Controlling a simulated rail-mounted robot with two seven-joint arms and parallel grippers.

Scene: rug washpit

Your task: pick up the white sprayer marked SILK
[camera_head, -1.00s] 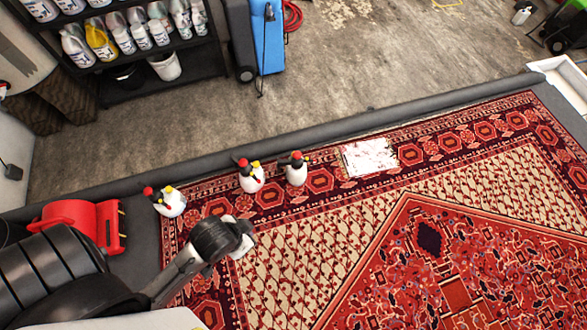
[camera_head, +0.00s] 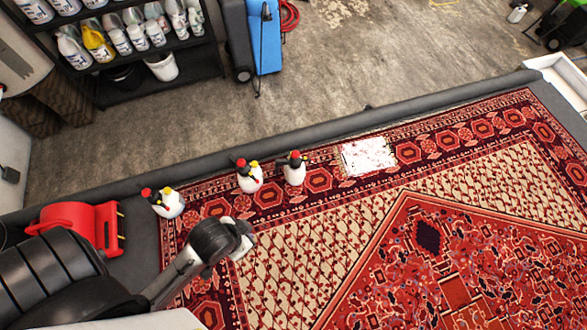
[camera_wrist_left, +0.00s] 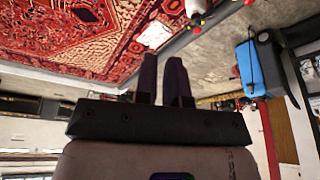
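Three white sprayers with dark, red and yellow heads stand upright along the rug's far border: a left one (camera_head: 167,202), a middle one (camera_head: 249,178) and a right one (camera_head: 294,169). Their markings are too small to read, so I cannot tell which is SILK. My left gripper (camera_wrist_left: 164,62) shows in the left wrist view as two dark fingers, apart with nothing between them. In the head view my left wrist is over the rug, nearer than the middle sprayer, and hides the fingers. A white sprayer (camera_wrist_left: 195,8) shows beyond the fingers in the wrist view. My right gripper is not seen.
A white, red-speckled sheet (camera_head: 367,157) lies on the patterned rug (camera_head: 330,250), right of the sprayers. A dark raised edge (camera_head: 300,142) runs behind them. A red machine (camera_head: 85,222) stands at left. A bottle shelf (camera_head: 160,55) and a blue machine (camera_head: 264,40) stand behind.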

